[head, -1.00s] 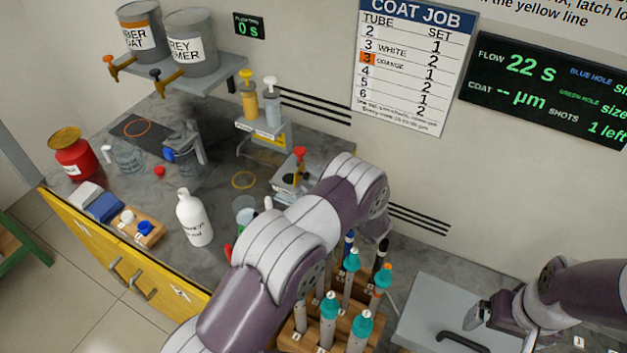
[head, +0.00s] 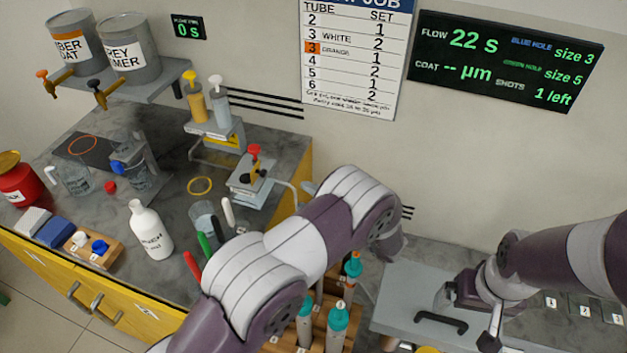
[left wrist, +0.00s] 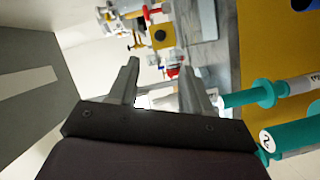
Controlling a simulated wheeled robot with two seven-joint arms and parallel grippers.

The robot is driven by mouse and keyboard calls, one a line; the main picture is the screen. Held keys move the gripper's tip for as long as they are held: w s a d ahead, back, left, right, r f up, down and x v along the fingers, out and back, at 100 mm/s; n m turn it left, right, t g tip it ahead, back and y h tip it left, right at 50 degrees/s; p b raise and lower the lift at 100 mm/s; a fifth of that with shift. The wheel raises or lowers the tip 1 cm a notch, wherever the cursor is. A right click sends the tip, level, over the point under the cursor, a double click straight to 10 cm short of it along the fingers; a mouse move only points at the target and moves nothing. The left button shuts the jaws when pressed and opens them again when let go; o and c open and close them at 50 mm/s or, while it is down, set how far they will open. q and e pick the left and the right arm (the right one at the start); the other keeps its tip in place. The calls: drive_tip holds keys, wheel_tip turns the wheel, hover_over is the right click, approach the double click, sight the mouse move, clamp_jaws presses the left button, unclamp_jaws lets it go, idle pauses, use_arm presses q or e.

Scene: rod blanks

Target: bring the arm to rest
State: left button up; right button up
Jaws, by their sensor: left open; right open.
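My left arm (head: 290,255) reaches across the front middle of the head view, over a wooden rack (head: 318,330) of teal-topped tubes (head: 337,318). Its gripper is hidden behind the arm there. In the left wrist view my left gripper (left wrist: 160,68) is open, with nothing between its fingers. Teal-topped tubes (left wrist: 258,95) lie to the right of it in that view, apart from the fingers. My right gripper (head: 468,312) is over the grey lidded box (head: 400,290) at the right, near its black handle (head: 440,321). It is open and appears empty.
A white bottle (head: 150,232), a cup (head: 205,218) and marker-like sticks (head: 192,264) stand left of my left arm. A small stand with a red knob (head: 254,165) is behind them. Cans (head: 130,55) sit on a wall shelf. Some grey worktop around the bottle is clear.

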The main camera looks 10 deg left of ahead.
use_arm(q)
drive_tip(key=shift+w, duration=0.1)
drive_tip(key=w+r+m+t+h, duration=0.45)
drive_tip(key=w+m+h, duration=0.25)
drive_tip(key=m+h, duration=0.2)
drive_tip(key=s+a+m+g+h, duration=0.1)
drive_tip(key=s+m+g+h, duration=0.2)
drive_tip(key=s+m, duration=0.6)
drive_tip(key=s+a+r+m+g+h, duration=0.1)
drive_tip(key=s+m+g, duration=0.6)
drive_tip(key=s, duration=1.2)
drive_tip(key=shift+a+r+m+h, duration=0.2)
drive_tip(key=shift+a+m+h, duration=0.35)
drive_tip(key=shift+m+h, duration=0.5)
drive_tip(key=shift+s, duration=0.15)
